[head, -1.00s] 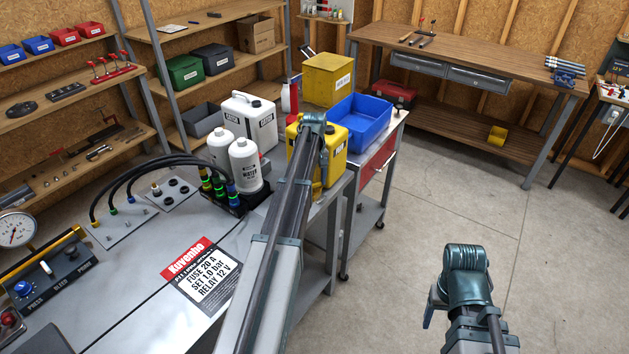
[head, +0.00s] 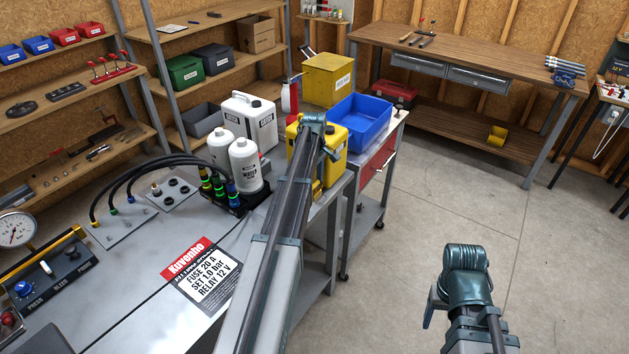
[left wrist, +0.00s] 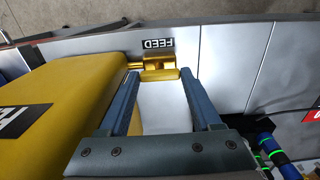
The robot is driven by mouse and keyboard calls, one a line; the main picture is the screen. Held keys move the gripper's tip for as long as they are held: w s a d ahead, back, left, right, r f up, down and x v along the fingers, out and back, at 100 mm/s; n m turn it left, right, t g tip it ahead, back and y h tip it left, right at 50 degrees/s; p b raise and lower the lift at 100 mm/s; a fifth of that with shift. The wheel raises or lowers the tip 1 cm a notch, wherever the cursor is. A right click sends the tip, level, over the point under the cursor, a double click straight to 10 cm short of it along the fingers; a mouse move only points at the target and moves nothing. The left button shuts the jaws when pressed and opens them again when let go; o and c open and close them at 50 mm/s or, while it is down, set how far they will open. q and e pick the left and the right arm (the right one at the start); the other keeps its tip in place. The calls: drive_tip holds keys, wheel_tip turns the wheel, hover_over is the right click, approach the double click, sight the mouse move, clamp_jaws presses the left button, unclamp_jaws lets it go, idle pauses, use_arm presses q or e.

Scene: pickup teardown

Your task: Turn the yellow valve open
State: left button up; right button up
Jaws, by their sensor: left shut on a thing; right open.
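In the left wrist view, the yellow valve (left wrist: 155,63) sits beside the black FEED label (left wrist: 158,43). Its short bar lies between the fingertips of my left gripper (left wrist: 158,74), which is shut on it. In the head view my left arm and wrist hide the valve and the left fingers. My right gripper (head: 432,308) hangs over the open floor at the lower right, far from the valve. It is open, though its wrist hides most of it.
A yellow jug (head: 333,152) stands close beside my left wrist; a large yellow body (left wrist: 75,85) fills the left of the wrist view. A blue bin (head: 360,125), white bottles (head: 245,165) and hoses (head: 130,172) are near my left arm. The floor (head: 430,200) is clear at the right.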

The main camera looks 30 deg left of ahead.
idle(0.4)
use_arm(q)
drive_tip(key=o, duration=1.4)
